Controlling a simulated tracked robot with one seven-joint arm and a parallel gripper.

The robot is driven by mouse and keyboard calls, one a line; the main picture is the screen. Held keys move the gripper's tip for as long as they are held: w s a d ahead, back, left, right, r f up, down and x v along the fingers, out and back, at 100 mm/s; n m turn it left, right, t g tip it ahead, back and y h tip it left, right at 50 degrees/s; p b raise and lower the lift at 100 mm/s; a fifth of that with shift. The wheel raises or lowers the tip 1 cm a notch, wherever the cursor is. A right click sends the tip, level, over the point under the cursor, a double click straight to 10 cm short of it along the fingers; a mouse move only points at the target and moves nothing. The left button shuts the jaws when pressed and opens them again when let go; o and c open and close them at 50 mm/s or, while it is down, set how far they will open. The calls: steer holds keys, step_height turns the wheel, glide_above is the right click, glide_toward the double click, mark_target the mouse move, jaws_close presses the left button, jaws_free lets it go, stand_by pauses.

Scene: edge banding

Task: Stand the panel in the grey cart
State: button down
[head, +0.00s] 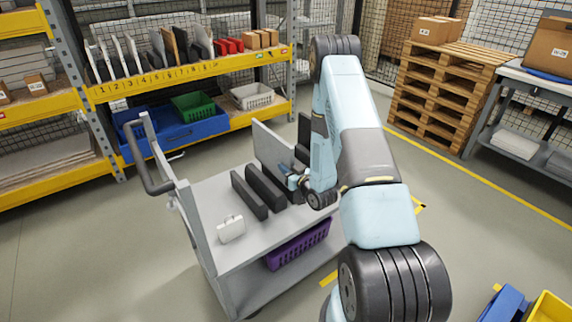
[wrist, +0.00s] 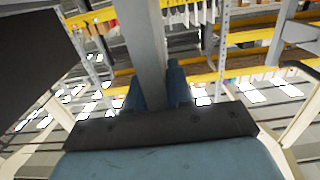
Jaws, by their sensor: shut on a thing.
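A light grey panel (head: 270,147) stands upright over the far side of the grey cart's deck (head: 213,192). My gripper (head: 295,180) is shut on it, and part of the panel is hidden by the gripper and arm. In the wrist view the panel (wrist: 145,40) rises edge-on between the two blue fingers (wrist: 155,92). Two long black bars (head: 249,195) lie side by side on the deck, left of my gripper. I cannot tell whether the panel's lower edge touches the deck or a slot.
A dark panel (head: 303,132) stands just behind my gripper; it also shows in the wrist view (wrist: 38,65). A small white case (head: 231,229) sits on the deck's near side. A purple basket (head: 298,245) is on the lower shelf. The cart's handle (head: 150,160) rises at the left.

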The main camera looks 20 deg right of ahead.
steer(key=shift+f, duration=4.15)
steer(key=c, duration=0.9)
jaws_free()
steer(key=shift+f, duration=0.1)
steer(key=shift+c, duration=0.2)
